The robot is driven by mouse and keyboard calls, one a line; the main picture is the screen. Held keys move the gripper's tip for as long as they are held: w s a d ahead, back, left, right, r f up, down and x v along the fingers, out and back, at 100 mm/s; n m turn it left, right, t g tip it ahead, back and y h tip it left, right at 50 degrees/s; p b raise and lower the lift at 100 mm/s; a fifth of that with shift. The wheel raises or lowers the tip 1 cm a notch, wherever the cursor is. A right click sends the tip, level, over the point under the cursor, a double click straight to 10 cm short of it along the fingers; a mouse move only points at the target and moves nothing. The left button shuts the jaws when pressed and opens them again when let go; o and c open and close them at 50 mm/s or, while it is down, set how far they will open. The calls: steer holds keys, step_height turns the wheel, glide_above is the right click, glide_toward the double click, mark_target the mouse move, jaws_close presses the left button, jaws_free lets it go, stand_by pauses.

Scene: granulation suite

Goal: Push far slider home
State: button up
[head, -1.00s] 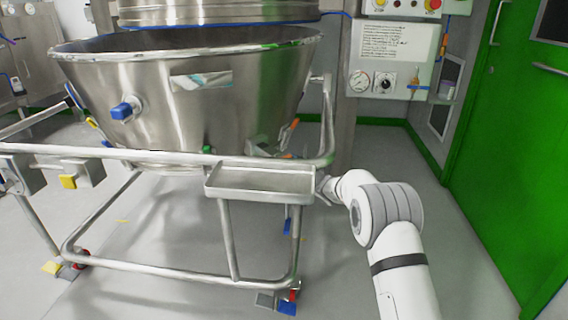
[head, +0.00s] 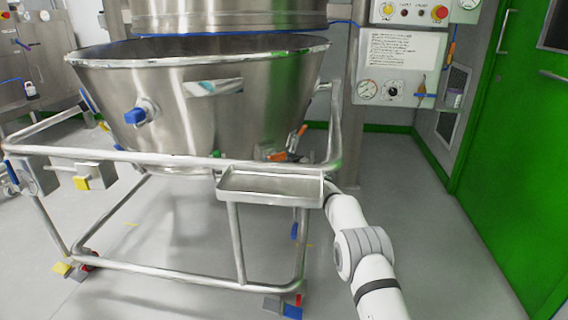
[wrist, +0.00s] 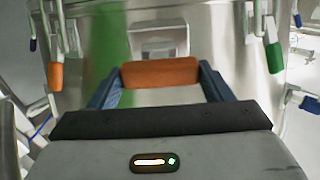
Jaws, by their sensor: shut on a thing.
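In the wrist view an orange grip (wrist: 160,72) sits crosswise between the two blue fingers of my gripper (wrist: 162,76), which is shut on it. A steel bracket with a recess stands just behind it on the bowl wall. In the head view my gripper is hidden behind the tray and frame rail. Orange parts (head: 276,156) show low on the right of the steel bowl (head: 200,105). I cannot tell which of them is the held grip, nor how far any slider is in.
The wrist view shows another orange handle (wrist: 55,76) at left and a green handle (wrist: 274,57) at right, both hanging close by. A steel tray (head: 270,187) on the tubular frame (head: 140,268) is beside my arm. Floor is clear toward the green door (head: 512,140).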

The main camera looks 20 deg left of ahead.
steer(key=shift+w+a, duration=0.15)
steer(key=shift+a, duration=0.1)
steer(key=shift+a+r, duration=0.15)
steer(key=shift+r, duration=0.1)
steer(key=o, duration=1)
steer(key=shift+a, duration=0.1)
steer(key=o, duration=0.4)
steer(key=shift+f, duration=0.2)
steer(key=shift+d, duration=0.25)
steer(key=shift+p+v, duration=0.5)
steer(key=shift+v, duration=0.45)
steer(key=shift+p+v, duration=0.4)
steer(key=shift+v, duration=2.35)
